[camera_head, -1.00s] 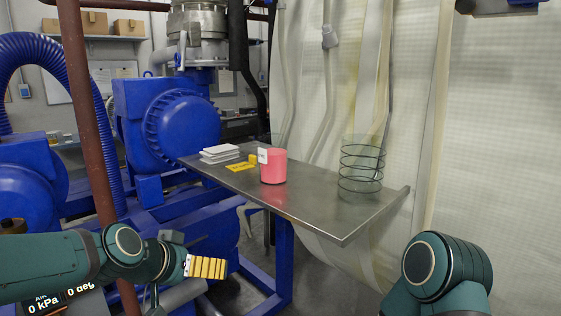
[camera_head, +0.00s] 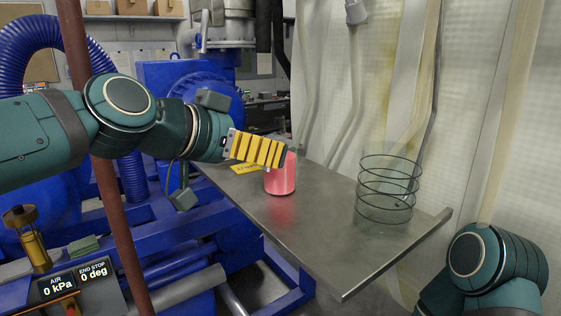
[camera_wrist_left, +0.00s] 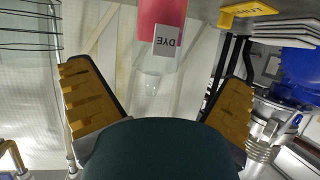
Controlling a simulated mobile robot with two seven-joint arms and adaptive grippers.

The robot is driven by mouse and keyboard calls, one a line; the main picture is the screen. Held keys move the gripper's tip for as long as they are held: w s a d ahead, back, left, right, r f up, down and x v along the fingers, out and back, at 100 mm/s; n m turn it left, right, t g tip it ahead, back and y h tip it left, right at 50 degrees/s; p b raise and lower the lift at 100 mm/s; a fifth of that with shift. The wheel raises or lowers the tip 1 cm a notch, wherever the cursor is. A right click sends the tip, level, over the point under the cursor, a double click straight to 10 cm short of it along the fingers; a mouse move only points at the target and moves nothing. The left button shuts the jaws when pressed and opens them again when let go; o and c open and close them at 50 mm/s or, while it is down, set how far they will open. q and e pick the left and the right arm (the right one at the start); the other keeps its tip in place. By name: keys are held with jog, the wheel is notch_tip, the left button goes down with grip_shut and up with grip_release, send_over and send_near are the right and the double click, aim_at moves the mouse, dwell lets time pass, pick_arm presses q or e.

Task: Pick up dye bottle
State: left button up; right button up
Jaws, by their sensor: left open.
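The dye bottle (camera_head: 281,178) is a pink-red cylinder standing upright on the metal table, partly hidden behind my left gripper in the head view. In the left wrist view the bottle (camera_wrist_left: 157,20) appears upside down, with a white label reading DYE and a clear upper part. My left gripper (camera_head: 284,154) is raised above the table's left side, close to the bottle. Its yellow ridged fingers (camera_wrist_left: 158,98) are spread wide with nothing between them, and the bottle lies ahead of the gap. My right arm shows at the lower right, but its gripper is out of view.
The metal table (camera_head: 325,225) has bare room at its front. A clear cylinder with dark wire rings (camera_head: 386,195) stands on its right. A brown pipe (camera_head: 105,200) rises at the left. White stacked sheets (camera_wrist_left: 285,32) show in the wrist view.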

pick_arm(q)
jog(key=x, duration=0.7)
jog(key=shift+w+d+p, duration=0.15)
jog(key=shift+d+p, duration=0.25)
jog(key=c, duration=1.5)
